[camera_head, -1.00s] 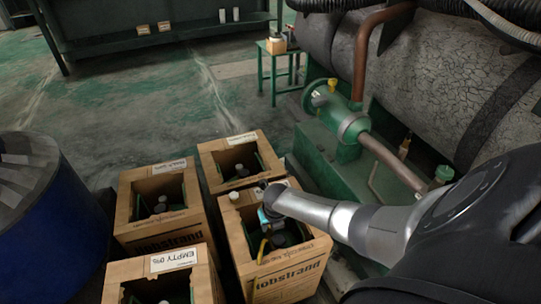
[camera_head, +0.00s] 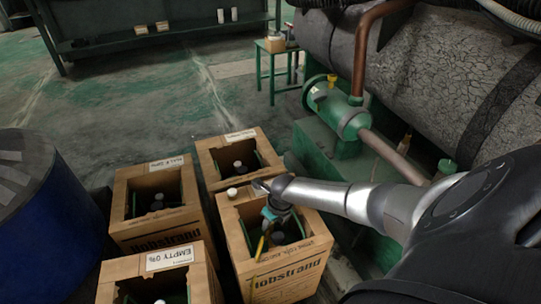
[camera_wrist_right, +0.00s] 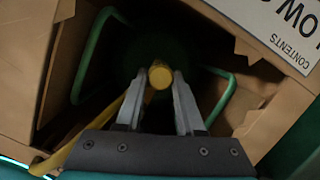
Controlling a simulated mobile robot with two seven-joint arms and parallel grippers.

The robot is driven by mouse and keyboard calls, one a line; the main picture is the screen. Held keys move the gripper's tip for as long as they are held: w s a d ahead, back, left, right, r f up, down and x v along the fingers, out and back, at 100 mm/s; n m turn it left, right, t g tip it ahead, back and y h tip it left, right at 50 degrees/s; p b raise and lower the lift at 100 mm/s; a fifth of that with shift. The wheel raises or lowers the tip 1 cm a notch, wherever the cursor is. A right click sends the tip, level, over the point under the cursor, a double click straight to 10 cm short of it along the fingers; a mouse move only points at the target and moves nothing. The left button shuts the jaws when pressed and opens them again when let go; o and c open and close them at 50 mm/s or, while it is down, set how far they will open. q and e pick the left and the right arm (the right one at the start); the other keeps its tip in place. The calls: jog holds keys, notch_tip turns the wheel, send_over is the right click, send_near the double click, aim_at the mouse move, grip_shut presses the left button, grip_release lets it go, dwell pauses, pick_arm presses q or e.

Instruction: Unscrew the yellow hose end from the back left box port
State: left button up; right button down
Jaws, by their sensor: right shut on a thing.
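The yellow hose end (camera_wrist_right: 160,76) shows in the right wrist view as a short yellow cylinder between the two fingertips. My right gripper (camera_wrist_right: 161,98) is shut on it from both sides. In the head view my right gripper (camera_head: 265,229) points down into the open top of the near right cardboard box (camera_head: 285,270). The yellow hose (camera_wrist_right: 92,135) runs down and left beside the left finger; a piece of it (camera_head: 260,248) also shows in the head view. The port under the hose end is dark and hidden, so I cannot tell whether they touch. My left gripper is not in view.
Other open boxes stand close by: one at the left (camera_head: 148,235), one behind (camera_head: 212,152) and one at the front left, marked empty (camera_head: 200,278). A blue drum (camera_head: 60,235) stands at far left. Green machinery (camera_head: 350,115) with pipes is at the right.

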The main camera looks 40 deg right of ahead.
jog(key=shift+w+a+r+n, duration=0.1)
jog(key=shift+w+a+n, duration=0.1)
jog(key=shift+n, duration=0.1)
jog(key=shift+s, duration=0.15)
jog(key=c, duration=0.8)
grip_release()
jog(key=shift+c, duration=0.2)
jog(key=o, duration=0.4)
jog(key=shift+d, duration=0.2)
